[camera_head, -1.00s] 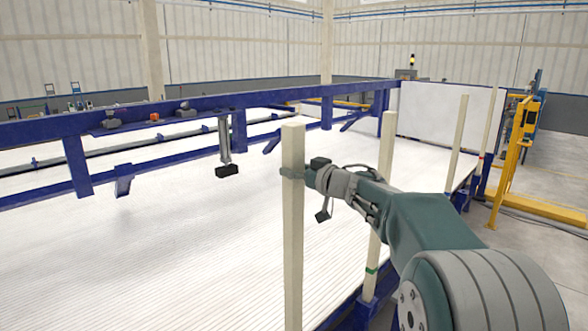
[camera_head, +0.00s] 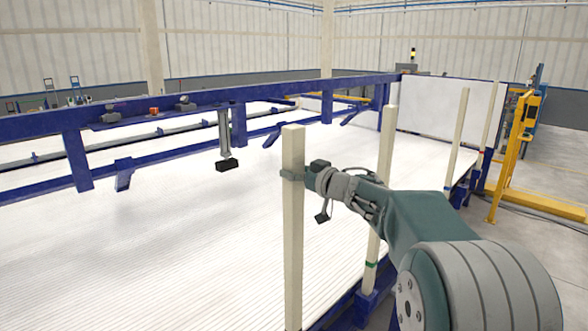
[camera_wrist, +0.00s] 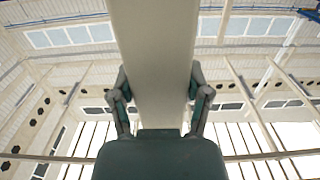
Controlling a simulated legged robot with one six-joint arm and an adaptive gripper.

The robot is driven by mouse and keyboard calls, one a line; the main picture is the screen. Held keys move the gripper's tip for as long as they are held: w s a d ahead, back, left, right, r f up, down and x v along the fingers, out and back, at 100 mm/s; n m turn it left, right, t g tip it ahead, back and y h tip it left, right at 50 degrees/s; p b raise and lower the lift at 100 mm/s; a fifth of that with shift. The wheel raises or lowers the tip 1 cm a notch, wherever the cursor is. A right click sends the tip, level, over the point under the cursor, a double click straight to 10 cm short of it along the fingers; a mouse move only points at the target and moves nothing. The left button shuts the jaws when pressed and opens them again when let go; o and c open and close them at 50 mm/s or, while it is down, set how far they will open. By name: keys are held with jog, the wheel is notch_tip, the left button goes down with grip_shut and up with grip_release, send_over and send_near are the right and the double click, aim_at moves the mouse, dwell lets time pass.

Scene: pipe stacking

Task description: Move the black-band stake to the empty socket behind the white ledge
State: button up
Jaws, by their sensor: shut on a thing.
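A pale, square stake (camera_head: 293,235) stands roughly upright in my gripper (camera_head: 293,176), which is shut around its upper part. Its lower end runs out of the picture, and I see no black band on the part that shows. In the wrist view, the stake (camera_wrist: 155,60) rises between the two fingers of my gripper (camera_wrist: 160,90). No empty socket is clearly visible. I cannot tell which white part is the ledge; a white upright panel (camera_head: 440,106) stands at the far end.
Behind my arm, a green-banded stake (camera_head: 388,140) stands at the edge of the ribbed white bed (camera_head: 200,240). Two more stakes stand farther right, one pale (camera_head: 457,135) and one with a red band (camera_head: 489,115). A blue frame (camera_head: 75,155) crosses the left; a yellow post (camera_head: 510,160) stands right.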

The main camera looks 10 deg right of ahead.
dwell(0.4)
jog(key=o, duration=1.4)
jog(key=shift+c, duration=0.2)
jog(key=shift+f, duration=0.1)
jog(key=v, duration=1.2)
